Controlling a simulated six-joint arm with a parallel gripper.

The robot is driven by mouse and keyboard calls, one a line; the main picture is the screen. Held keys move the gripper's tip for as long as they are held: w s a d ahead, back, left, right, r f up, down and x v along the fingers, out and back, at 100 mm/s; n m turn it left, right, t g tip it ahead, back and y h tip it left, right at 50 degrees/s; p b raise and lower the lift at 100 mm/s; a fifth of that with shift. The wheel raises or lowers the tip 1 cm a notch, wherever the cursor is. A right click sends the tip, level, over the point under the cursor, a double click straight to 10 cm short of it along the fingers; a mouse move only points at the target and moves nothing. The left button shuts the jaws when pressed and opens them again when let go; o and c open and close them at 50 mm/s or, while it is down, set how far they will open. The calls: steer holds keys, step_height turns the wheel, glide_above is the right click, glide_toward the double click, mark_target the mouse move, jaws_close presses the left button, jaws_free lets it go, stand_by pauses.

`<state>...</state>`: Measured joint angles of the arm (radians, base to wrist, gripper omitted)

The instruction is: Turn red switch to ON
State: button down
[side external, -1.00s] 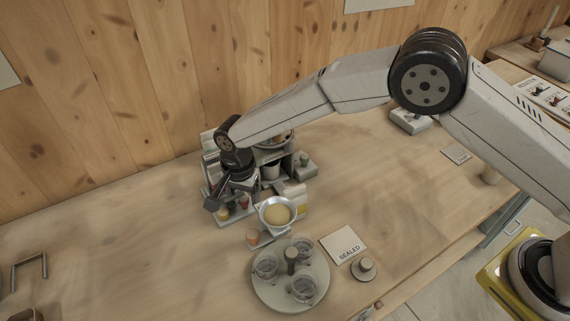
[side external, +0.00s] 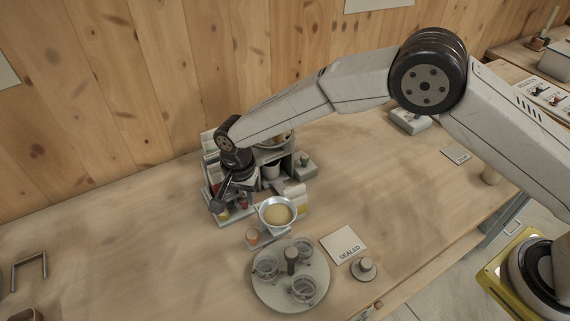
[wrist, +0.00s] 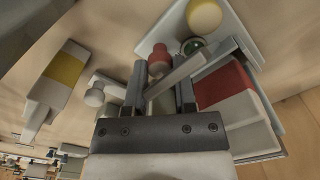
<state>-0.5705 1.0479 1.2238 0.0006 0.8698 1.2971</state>
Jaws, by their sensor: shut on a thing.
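My gripper (wrist: 163,88) points down at the machine, and its two dark fingers are shut on a pale grey bar (wrist: 178,77) that runs slantwise between them. A small red knob (wrist: 158,58) shows just beyond the fingertips. I cannot tell whether the bar belongs to the red switch, and no ON mark is readable. In the side external view my gripper (side external: 217,204) is low at the machine's left front, and a small red part (side external: 243,202) shows beside it. The fingers hide much of the spot they hold.
A red-and-white block (wrist: 228,95) stands right of the fingers, a yellow-and-white block (wrist: 62,75) left. A cream-filled bowl (side external: 277,213) and a round tray (side external: 265,292) with glasses stand in front.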

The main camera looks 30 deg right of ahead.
mark_target(243, 198)
steer(key=shift+n, duration=3.2)
steer(key=shift+c, duration=2.1)
jaws_free()
steer(key=shift+r, duration=0.15)
steer(key=shift+r, duration=3.8)
